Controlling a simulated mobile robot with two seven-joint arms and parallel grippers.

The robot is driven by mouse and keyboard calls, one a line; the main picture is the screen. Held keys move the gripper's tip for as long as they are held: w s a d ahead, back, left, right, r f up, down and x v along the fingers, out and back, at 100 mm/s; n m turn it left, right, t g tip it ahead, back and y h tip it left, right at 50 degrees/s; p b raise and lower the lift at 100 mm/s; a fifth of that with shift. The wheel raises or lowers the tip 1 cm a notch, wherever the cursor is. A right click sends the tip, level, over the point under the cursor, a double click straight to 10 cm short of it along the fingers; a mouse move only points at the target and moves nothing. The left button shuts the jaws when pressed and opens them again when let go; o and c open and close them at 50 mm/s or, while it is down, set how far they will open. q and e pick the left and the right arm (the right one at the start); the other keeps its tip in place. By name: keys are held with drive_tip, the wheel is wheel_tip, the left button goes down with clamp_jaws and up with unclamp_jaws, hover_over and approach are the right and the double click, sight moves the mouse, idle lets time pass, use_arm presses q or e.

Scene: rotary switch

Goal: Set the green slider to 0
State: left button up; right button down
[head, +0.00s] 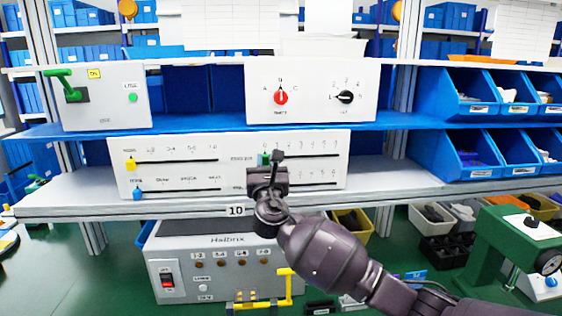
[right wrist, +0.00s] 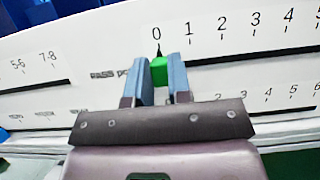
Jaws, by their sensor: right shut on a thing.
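The green slider (right wrist: 158,71) sits at the left end of its slot on the white slider panel (head: 220,165), just under the 0 mark in the right wrist view. Its small dark pointer lines up with the 0. My right gripper (right wrist: 161,80) is shut on the green slider, one finger on each side of it. In the head view the green slider (head: 264,159) shows just beside the right gripper (head: 272,165), which hides part of the panel. My left gripper is not in view.
A yellow slider (head: 130,164) and a blue slider (head: 138,194) are at the left of the same panel. Above stand a box with a green lever (head: 68,84) and a box with a red knob (head: 281,97). Blue bins (head: 470,158) are at the right.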

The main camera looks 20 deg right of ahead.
drive_tip(key=shift+a, duration=0.15)
drive_tip(key=c, duration=1.4)
unclamp_jaws()
drive_tip(key=o, duration=0.4)
drive_tip(key=shift+w+a, duration=0.1)
drive_tip(key=shift+a, duration=0.1)
drive_tip(key=shift+c, duration=0.2)
drive_tip(key=shift+d, duration=0.1)
drive_tip(key=v, duration=1.1)
drive_tip(key=shift+b, duration=0.45)
